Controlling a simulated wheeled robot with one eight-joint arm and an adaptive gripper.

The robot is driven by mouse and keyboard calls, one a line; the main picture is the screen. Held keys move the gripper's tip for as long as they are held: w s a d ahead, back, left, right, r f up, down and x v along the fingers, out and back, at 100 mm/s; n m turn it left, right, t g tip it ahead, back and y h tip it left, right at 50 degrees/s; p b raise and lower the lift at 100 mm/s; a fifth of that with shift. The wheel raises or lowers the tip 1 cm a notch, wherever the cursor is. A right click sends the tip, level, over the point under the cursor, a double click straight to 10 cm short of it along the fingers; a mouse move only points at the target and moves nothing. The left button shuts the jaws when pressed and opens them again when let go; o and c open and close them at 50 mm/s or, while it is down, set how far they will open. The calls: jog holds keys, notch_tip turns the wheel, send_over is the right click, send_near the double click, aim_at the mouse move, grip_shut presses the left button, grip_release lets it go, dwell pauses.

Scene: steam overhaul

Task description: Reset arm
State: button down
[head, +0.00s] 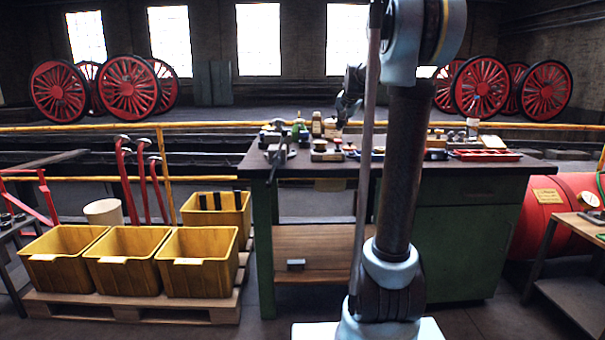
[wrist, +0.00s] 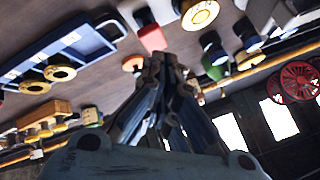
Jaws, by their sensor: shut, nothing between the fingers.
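My gripper (head: 346,108) is raised over the back of the green workbench (head: 460,230), partly hidden behind my arm in the head view. In the wrist view my gripper (wrist: 166,62) has its dark fingers together with nothing between them. The wrist picture is tilted, with the bench top across its upper left and small items around the fingertips. My arm stands upright in front of the bench in the head view and hides part of its top.
Bottles, round-topped pieces and a red tray (head: 486,155) crowd the bench top. A blue tray (wrist: 62,45) shows in the wrist view. Yellow bins (head: 128,262) stand on a pallet at left. A red tank (head: 548,215) is at right, beside a small wooden table (head: 575,228).

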jog(key=s+f+n+g, duration=0.2)
jog(key=s+f, duration=0.7)
jog(key=s, duration=0.8)
jog(key=s+f+n+g, duration=0.2)
jog(key=s+f, duration=0.8)
jog(key=s, duration=0.6)
jog(key=s+f+n+g, duration=0.2)
jog(key=s+f, duration=0.8)
jog(key=s, duration=0.7)
jog(key=shift+s+a+n+h, duration=0.3)
jog(key=shift+s+n+h, duration=0.1)
jog(key=shift+n, duration=0.2)
jog(key=shift+f, duration=0.1)
jog(key=shift+w+f, duration=0.2)
jog(key=shift+w, duration=0.3)
